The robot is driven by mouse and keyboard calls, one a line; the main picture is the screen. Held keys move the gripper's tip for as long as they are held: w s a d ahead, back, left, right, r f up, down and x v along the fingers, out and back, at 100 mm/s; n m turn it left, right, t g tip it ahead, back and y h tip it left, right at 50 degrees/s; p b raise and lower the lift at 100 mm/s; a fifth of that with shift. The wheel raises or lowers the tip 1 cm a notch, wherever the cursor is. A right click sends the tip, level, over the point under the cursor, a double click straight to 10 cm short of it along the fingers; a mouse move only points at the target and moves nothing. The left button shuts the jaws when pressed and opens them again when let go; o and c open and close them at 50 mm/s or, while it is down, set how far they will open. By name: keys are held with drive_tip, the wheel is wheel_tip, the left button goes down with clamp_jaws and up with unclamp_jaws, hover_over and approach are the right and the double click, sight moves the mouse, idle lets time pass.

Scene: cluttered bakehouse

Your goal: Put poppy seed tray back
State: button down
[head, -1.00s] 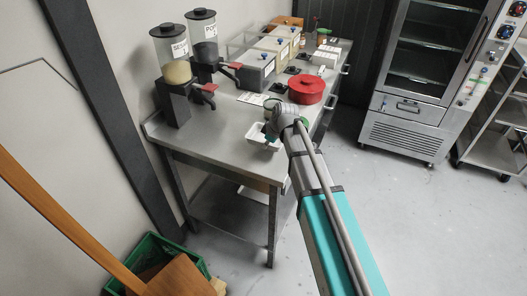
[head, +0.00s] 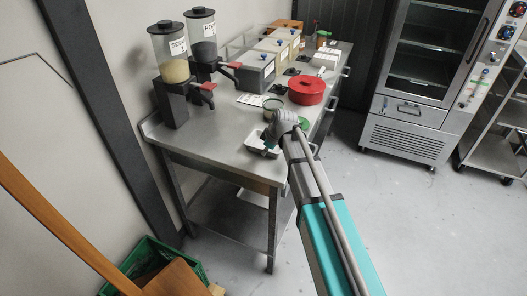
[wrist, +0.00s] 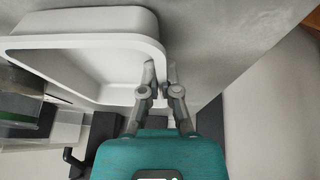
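A small white tray (head: 256,146) sits at the front right of the steel table, partly hidden by my gripper (head: 271,146). In the wrist view the tray (wrist: 75,42) is large, with a pale interior that looks empty where visible. My gripper's fingers (wrist: 160,72) straddle the tray wall at one corner, one inside and one outside, close together on the rim. I cannot tell whether the tray is resting or slightly raised. The dispenser labelled POPPY (head: 204,50), with dark seeds, stands at the back left, next to the dispenser with pale seeds labelled SESAME (head: 172,68).
Several lidded bins (head: 262,66) line the wall. The table (head: 215,132) is clear left of the tray. A green crate (head: 150,256) is on the floor.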

drive_tip(key=shift+f, duration=0.2)
drive_tip(key=c, duration=0.8)
unclamp_jaws()
drive_tip(key=shift+r, duration=0.1)
drive_tip(key=shift+r, duration=0.15)
drive_tip(key=shift+p+v, duration=1.05)
drive_tip(key=shift+p, duration=0.05)
drive_tip(key=p+v, duration=0.9)
drive_tip(key=v, duration=0.1)
